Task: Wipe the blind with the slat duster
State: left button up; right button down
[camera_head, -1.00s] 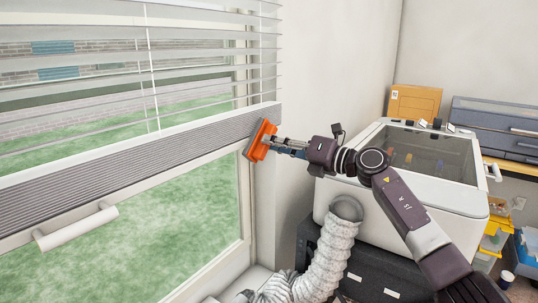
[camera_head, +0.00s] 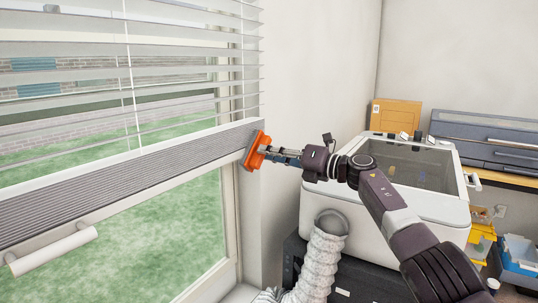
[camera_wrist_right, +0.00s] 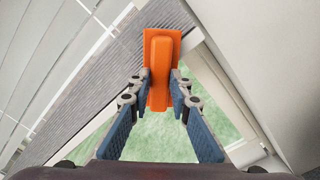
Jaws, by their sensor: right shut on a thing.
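The blind (camera_head: 115,80) hangs over the window, with spread slats above and a stacked grey bundle of slats (camera_head: 110,188) below. My right gripper (camera_head: 270,152) is shut on the orange slat duster (camera_head: 255,149), which is at the right end of the slat bundle. In the right wrist view, the duster (camera_wrist_right: 161,60) sits between the fingertips of the gripper (camera_wrist_right: 162,90), its far end over the slat bundle (camera_wrist_right: 105,75). Whether the pad touches the slats cannot be told. My left gripper is not in view.
A white lidded machine (camera_head: 385,200) with a ribbed hose (camera_head: 322,262) stands right of the window. A window handle (camera_head: 52,250) juts out below the blind. A cardboard box (camera_head: 396,116) and grey drawers (camera_head: 485,138) stand behind. The wall beside the window is bare.

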jog(key=shift+s+a+f+b, duration=0.1)
jog(key=shift+s+a+b, duration=0.2)
jog(key=shift+s+a, duration=0.25)
jog(key=shift+s+a+f+b, duration=0.1)
jog(key=shift+s+a+b, duration=0.2)
jog(key=shift+s, duration=0.35)
jog(key=shift+s+a+r+p, duration=0.15)
jog(key=shift+s+r+p, duration=0.1)
jog(key=shift+p, duration=0.1)
jog(key=shift+s+a+p, duration=0.5)
jog(key=shift+s+a, duration=0.2)
jog(key=shift+s, duration=0.25)
jog(key=s+a+p, duration=0.4)
jog(key=s+p, duration=0.2)
jog(key=p, duration=0.1)
jog(key=shift+s+a, duration=0.25)
jog(key=shift+a, duration=0.15)
jog(key=shift+d+f, duration=0.1)
